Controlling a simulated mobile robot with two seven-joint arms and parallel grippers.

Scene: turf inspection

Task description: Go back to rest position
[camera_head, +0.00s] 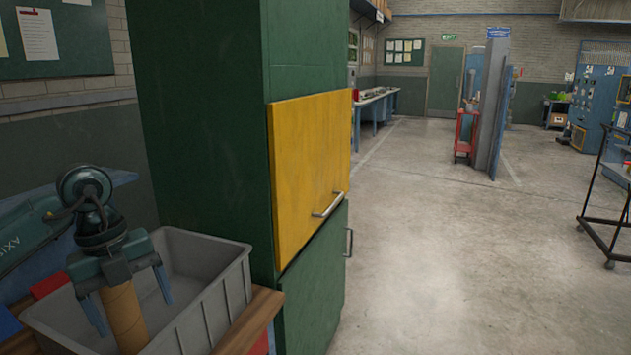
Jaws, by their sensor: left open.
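My left arm comes in from the left edge. Its gripper (132,314) points down over a grey plastic bin (234,290) and is open. A brown cylinder (124,312), like a cardboard tube, stands a little tilted between the spread fingers, with its lower end cut off by the frame. I cannot tell whether either finger touches it. My right gripper is not in view.
The bin sits on a wood-edged bench (252,318). A tall green cabinet (200,120) with a yellow door (308,170) stands close on its right. Open concrete floor (430,270) lies beyond, with a black wheeled cart (603,225) at the right edge.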

